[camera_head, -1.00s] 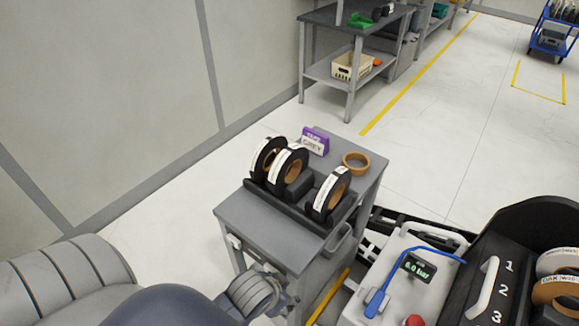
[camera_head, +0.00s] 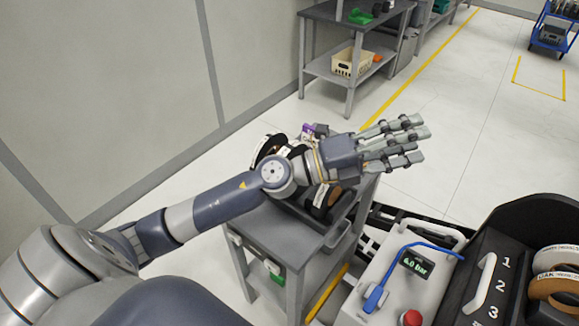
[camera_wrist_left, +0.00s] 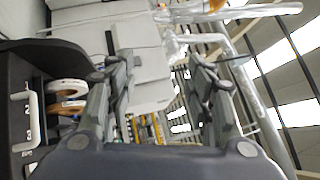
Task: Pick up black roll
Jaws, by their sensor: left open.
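Black rolls stand upright in a dark holder on the small grey table. The left one (camera_head: 261,150) shows its edge behind my left arm. Another black roll (camera_head: 325,203) shows below my wrist. My left gripper (camera_head: 408,145) is above the table's right side with its fingers spread apart, open and empty, pointing right. My forearm and hand hide the middle of the holder and most of the rolls. In the left wrist view the open fingers (camera_wrist_left: 160,95) have nothing between them. My right gripper is not in view.
The grey table (camera_head: 280,240) stands beside a machine (camera_head: 365,295) with a gauge and blue handle. A black rack with white and brown rolls (camera_head: 557,262) is at the right. A purple label block (camera_head: 308,129) is partly hidden behind my arm.

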